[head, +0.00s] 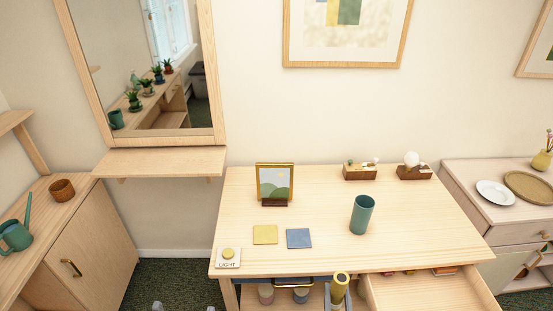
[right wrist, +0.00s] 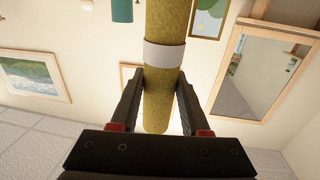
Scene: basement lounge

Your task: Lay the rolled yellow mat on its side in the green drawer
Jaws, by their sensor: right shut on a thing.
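My right gripper (head: 338,300) is shut on the rolled yellow mat (head: 340,282), held upright in front of the table's front edge. In the right wrist view the mat (right wrist: 165,22) has a pale band (right wrist: 163,54) and runs between the fingers of the gripper (right wrist: 160,75). An open drawer (head: 430,293) of pale wood is pulled out at the table's front right, just right of the mat. Its front is out of view, so its colour cannot be told. Two grey tips at the bottom left edge may be my left gripper (head: 183,308).
Several small coloured things lie at the back of the open drawer. A dark blue drawer front (head: 286,280) with a brass handle is left of the mat. The table (head: 320,200) holds a green cup (head: 362,214), a picture frame (head: 275,184), two coasters and a light button (head: 228,256).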

